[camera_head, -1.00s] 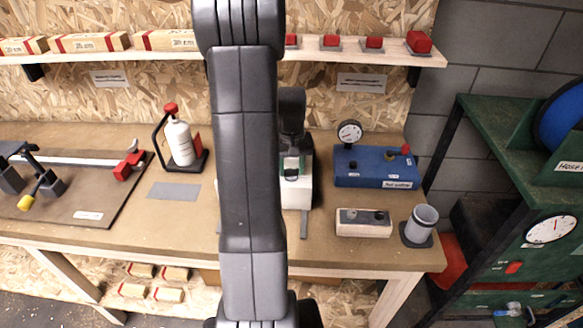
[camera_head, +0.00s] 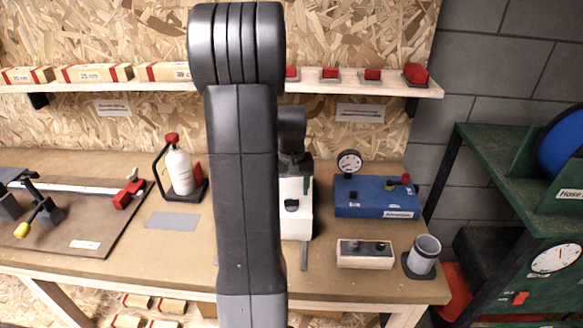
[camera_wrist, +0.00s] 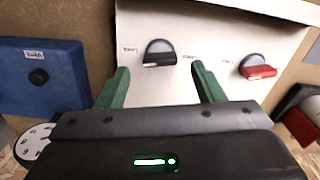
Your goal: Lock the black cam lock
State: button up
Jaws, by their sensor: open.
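The black cam lock (camera_wrist: 159,53) is a round dark knob with a flat black tab, on a white panel (camera_wrist: 215,25) in the wrist view. Its tab lies roughly level across the picture. My gripper (camera_wrist: 160,68) is open, its two green fingers apart on either side of the black lock. I cannot tell whether they touch the panel. A red-tabbed cam lock (camera_wrist: 257,68) sits to the right, outside the fingers. In the head view my arm hides much of the white box (camera_head: 297,212) and the locks.
A blue box (camera_head: 375,197) with a gauge stands right of the white box. A wooden block (camera_head: 365,260) and a grey cup (camera_head: 424,255) are at the bench's front right. A white bottle (camera_head: 180,172) stands to the left. The shelf (camera_head: 250,90) runs behind.

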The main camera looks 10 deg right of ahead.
aim_at(292, 199)
notch_tip(292, 199, up, 10)
jog(key=shift+r+b, duration=0.25)
jog(key=shift+b, duration=0.05)
jog(key=shift+f, duration=0.15)
notch_tip(292, 199, down, 14)
jog(key=shift+r+p, duration=0.25)
jog(key=shift+p, duration=0.35)
jog(key=shift+n, duration=0.3)
jog(key=shift+f, duration=0.1)
